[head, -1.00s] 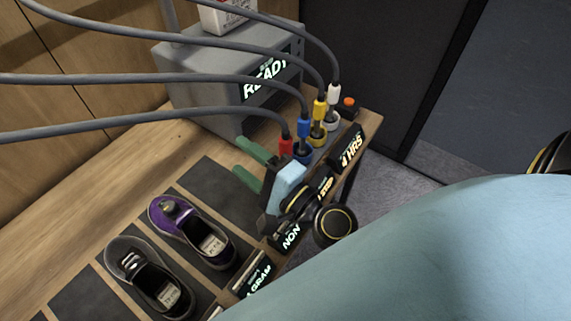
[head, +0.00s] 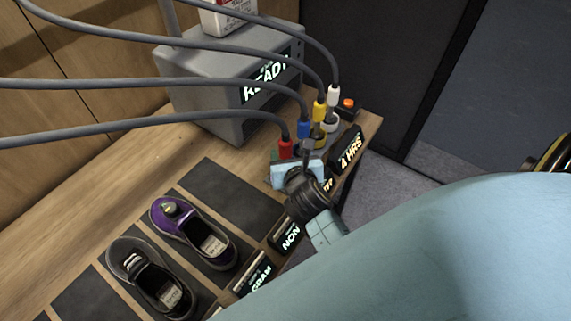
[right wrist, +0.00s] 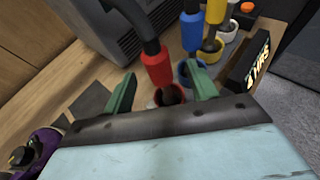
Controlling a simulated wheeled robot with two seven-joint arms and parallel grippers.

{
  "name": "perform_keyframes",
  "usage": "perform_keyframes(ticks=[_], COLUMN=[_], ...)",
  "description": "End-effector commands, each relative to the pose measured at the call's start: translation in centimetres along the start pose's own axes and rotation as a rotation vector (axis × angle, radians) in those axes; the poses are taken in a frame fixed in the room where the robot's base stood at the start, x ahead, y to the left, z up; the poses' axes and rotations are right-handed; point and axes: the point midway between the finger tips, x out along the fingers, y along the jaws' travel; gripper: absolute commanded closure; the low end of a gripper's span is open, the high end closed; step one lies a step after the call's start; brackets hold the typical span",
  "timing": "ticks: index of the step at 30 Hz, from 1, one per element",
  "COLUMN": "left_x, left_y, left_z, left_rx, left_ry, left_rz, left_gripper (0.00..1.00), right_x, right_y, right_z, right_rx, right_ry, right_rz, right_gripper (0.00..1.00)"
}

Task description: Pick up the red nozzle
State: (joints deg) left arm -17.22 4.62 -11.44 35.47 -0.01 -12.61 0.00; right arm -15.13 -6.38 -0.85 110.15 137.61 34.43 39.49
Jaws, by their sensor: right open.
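The red nozzle (head: 286,149) hangs on a grey hose at the near end of a row of coloured nozzles. In the right wrist view the red nozzle (right wrist: 157,66) stands upright over a red-rimmed cup (right wrist: 171,96). My right gripper (right wrist: 161,72) is open, with one green finger on each side of the nozzle's lower part. I cannot tell whether either finger touches it. In the head view my right gripper (head: 286,158) is right at the nozzle, its fingers mostly hidden behind the wrist. My left gripper is not in view.
Blue (head: 304,128), yellow (head: 319,111) and white (head: 334,96) nozzles stand close behind. A grey machine (head: 225,85) reads READY. A purple sneaker (head: 185,228) and a dark sneaker (head: 148,275) lie on dark mats. Label signs (head: 290,237) line the table's front edge.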

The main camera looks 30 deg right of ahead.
Motion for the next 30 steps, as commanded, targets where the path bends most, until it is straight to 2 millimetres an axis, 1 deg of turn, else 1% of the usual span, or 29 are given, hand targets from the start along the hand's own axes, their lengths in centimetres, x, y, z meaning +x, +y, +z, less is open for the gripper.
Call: perform_keyframes(ticks=[1,8,15,18,26,29,30], left_x=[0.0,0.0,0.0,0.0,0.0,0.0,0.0], left_y=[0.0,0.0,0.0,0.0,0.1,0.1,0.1], left_z=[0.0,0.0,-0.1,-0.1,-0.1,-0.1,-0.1], left_rx=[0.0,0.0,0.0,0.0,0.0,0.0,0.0], left_ry=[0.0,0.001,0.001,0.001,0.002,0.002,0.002], left_rz=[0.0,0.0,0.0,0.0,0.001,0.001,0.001], left_gripper=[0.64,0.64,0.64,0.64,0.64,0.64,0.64], right_x=[0.7,2.2,5.6,6.4,6.6,6.6,6.6], right_y=[0.0,0.1,0.3,0.3,0.3,0.3,0.3], right_z=[0.1,0.1,0.1,0.1,0.0,0.0,0.0], right_rx=[0.0,-0.001,-0.002,-0.002,-0.002,-0.002,-0.002], right_ry=[-0.001,-0.001,-0.002,-0.003,-0.001,-0.002,-0.002], right_rz=[0.0,-0.001,-0.001,0.0,-0.001,0.0,0.0], right_gripper=[0.42,0.42,0.42,0.42,0.42,0.54,0.59])
